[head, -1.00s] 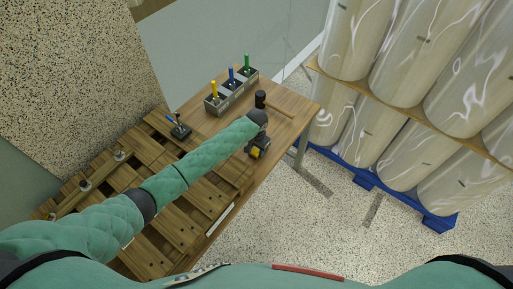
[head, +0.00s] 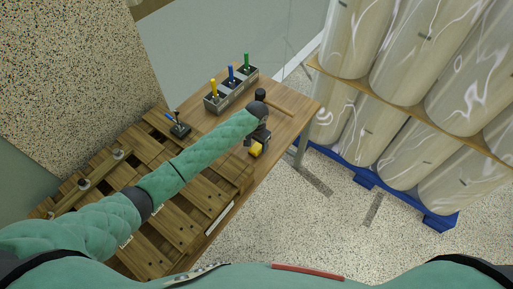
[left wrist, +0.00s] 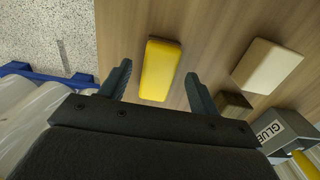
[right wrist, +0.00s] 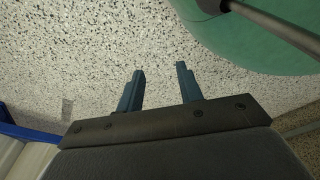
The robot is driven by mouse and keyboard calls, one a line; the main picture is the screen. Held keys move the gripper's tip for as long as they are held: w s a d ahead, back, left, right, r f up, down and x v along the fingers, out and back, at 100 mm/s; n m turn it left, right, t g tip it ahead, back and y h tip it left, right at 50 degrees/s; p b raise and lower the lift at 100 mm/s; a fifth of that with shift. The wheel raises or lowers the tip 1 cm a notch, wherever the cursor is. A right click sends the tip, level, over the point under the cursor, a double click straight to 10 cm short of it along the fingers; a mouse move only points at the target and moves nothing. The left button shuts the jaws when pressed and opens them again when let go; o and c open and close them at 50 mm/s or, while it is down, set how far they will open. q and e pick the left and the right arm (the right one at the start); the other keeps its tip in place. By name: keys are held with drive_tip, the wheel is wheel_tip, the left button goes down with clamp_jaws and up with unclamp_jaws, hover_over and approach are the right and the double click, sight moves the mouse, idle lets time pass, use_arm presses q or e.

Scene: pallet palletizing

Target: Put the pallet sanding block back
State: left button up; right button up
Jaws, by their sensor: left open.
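A yellow block (left wrist: 161,70), which looks like the sanding block, lies on the wooden table. It also shows in the head view (head: 256,150), just below my left gripper (head: 259,139). In the left wrist view my left gripper (left wrist: 157,69) is open, with one finger on each side of the block and gaps between. I cannot tell how high the fingers are above the table. My right gripper (right wrist: 160,68) is open and empty over the speckled floor.
A beige block (left wrist: 268,66) and a small brown block (left wrist: 234,103) lie beside the yellow one. A grey holder (head: 232,92) has yellow, blue and green handles. A hammer (head: 276,104) lies nearby. A wooden pallet (head: 180,225) is on the left; wrapped rolls (head: 400,130) stand right.

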sight(256, 147)
use_arm(q)
wheel_tip(256, 147, up, 9)
drive_tip(key=b, duration=0.2)
use_arm(e)
drive_tip(key=w+a+r, duration=0.1)
drive_tip(key=w+r, duration=0.1)
drive_tip(key=w, duration=0.3)
drive_tip(key=shift+w+a+r, duration=0.3)
drive_tip(key=shift+a+r, duration=0.1)
